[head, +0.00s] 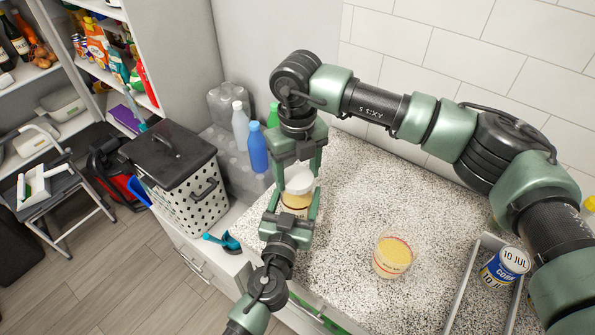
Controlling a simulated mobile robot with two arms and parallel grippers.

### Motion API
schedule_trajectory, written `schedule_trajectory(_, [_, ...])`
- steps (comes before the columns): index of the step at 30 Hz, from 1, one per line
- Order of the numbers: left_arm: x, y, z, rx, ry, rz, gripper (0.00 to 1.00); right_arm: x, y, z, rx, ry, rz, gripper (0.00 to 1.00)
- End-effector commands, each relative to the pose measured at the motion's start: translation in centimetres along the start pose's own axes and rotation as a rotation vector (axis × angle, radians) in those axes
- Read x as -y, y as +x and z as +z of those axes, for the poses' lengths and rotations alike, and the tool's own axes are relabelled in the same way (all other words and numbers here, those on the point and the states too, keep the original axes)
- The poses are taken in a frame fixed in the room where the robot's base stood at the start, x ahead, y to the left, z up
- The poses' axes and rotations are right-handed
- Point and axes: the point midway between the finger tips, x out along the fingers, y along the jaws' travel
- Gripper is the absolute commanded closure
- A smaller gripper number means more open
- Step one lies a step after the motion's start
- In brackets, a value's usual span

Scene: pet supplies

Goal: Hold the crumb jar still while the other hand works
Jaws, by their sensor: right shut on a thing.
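A jar with a white lid (299,179) and tan contents (297,201) stands upright near the counter's left edge. My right gripper (298,172) comes down from above and is shut on the jar's lid. My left gripper (291,207) reaches in from the bottom of the view, with one finger on each side of the jar's body. Whether its fingers press on the glass cannot be told. The fingers hide parts of the jar's sides.
An open clear tub of yellow crumbs (393,256) stands on the speckled counter (345,215). A tray (462,285) with a blue-and-white can (505,265) lies to the right. Bottles (257,148) stand behind my grippers. A teal scoop (226,241) and a lidded bin (190,200) are left.

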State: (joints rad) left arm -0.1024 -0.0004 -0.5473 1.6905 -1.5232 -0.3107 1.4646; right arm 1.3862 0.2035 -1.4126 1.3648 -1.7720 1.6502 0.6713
Motion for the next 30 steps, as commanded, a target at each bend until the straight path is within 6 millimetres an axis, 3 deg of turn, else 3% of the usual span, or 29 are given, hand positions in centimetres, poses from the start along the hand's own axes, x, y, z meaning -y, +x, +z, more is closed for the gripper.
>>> schedule_trajectory(2, [0.0, 0.0, 0.0, 0.0, 0.0, 0.0, 1.0, 0.0, 0.0, 0.1, 0.002, 0.1, 0.001, 0.85])
schedule_trajectory(6, [0.0, 0.0, 0.0, 0.0, 0.0, 0.001, 1.0, 0.0, 0.0, 0.1, 0.002, 0.09, 0.0, 0.85])
schedule_trajectory(7, [0.0, 0.0, 0.0, 0.0, 0.0, 0.001, 1.0, 0.0, 0.0, 0.1, 0.002, 0.089, 0.0, 0.28])
schedule_trajectory(9, [0.0, 0.0, 0.0, 0.0, 0.0, 0.001, 1.0, 0.0, 0.0, 0.1, 0.002, 0.089, 0.0, 0.11])
schedule_trajectory(20, [-0.1, 0.0, 0.0, 0.0, 0.0, 0.001, 1.0, 0.0, -0.3, 0.1, 0.002, 0.086, 0.0, 0.11])
schedule_trajectory(23, [-0.1, 0.0, 0.0, 0.0, 0.0, 0.001, 1.0, 0.0, -1.2, 0.1, 0.004, 0.086, -0.001, 0.11])
schedule_trajectory(30, [-0.1, 0.0, 0.0, 0.0, 0.0, 0.001, 1.0, 0.0, -6.1, 0.1, 0.006, 0.086, -0.001, 0.11])
